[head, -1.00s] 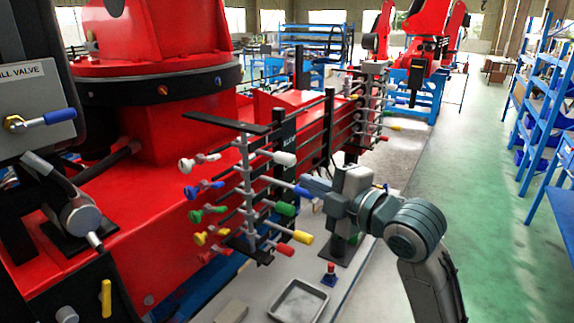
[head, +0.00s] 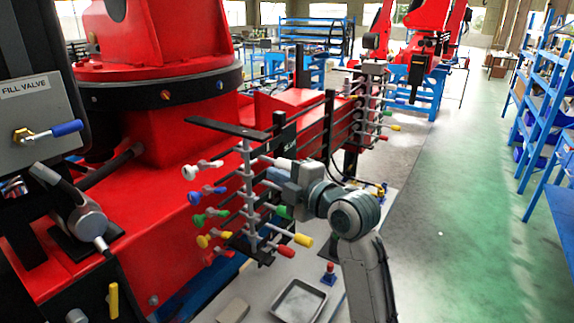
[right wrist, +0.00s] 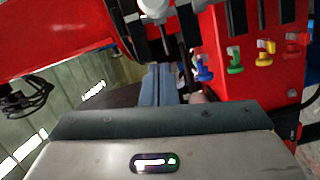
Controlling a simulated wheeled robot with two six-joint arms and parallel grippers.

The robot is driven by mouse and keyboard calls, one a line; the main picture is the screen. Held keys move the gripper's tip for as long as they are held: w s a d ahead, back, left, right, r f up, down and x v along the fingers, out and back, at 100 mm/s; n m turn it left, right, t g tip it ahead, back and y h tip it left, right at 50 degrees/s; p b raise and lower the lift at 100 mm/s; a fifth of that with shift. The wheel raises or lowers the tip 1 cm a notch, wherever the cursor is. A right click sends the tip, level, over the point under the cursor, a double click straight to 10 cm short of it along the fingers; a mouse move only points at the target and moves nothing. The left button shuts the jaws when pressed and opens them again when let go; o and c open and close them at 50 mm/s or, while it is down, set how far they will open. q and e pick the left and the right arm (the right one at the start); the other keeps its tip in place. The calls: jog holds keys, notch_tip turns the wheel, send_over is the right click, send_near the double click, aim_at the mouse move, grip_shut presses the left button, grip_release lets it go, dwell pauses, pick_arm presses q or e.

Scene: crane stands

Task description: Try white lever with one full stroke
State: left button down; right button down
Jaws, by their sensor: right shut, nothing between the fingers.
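The lever bank (head: 248,190) stands in front of the red crane body, with rows of coloured levers on both sides. The white lever has a white knob (head: 200,170) on the left side of the bank and a white handle (head: 283,163) on the right, partly hidden by my gripper. My right gripper (head: 270,175) is shut and empty, its fingers close beside the white handle and the blue row. I cannot tell if they touch it. In the right wrist view, the shut fingers (right wrist: 160,85) point ahead, with a white knob (right wrist: 155,8) above them. My left gripper is not in view.
Green (head: 280,211), yellow (head: 302,240) and red (head: 286,251) handles lie below my gripper. A grey tray (head: 298,301) and a small red-and-blue object (head: 328,274) are on the deck. A fill valve panel (head: 40,110) stands at left. Green floor is clear at right.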

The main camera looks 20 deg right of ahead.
jog(key=w+d+p, duration=0.1)
jog(key=w+d, duration=0.1)
jog(key=d, duration=0.1)
jog(key=shift+w+f+p, duration=0.35)
jog(key=shift+w+f, duration=0.05)
jog(key=shift+a, duration=0.1)
jog(key=w+d+b, duration=0.2)
jog(key=d+b, duration=0.1)
jog(key=w+d+b, duration=0.1)
jog(key=d, duration=0.1)
jog(key=shift+w+r+b, duration=0.15)
jog(key=shift+r+b, duration=0.1)
jog(key=shift+b, duration=0.05)
dwell(0.6)
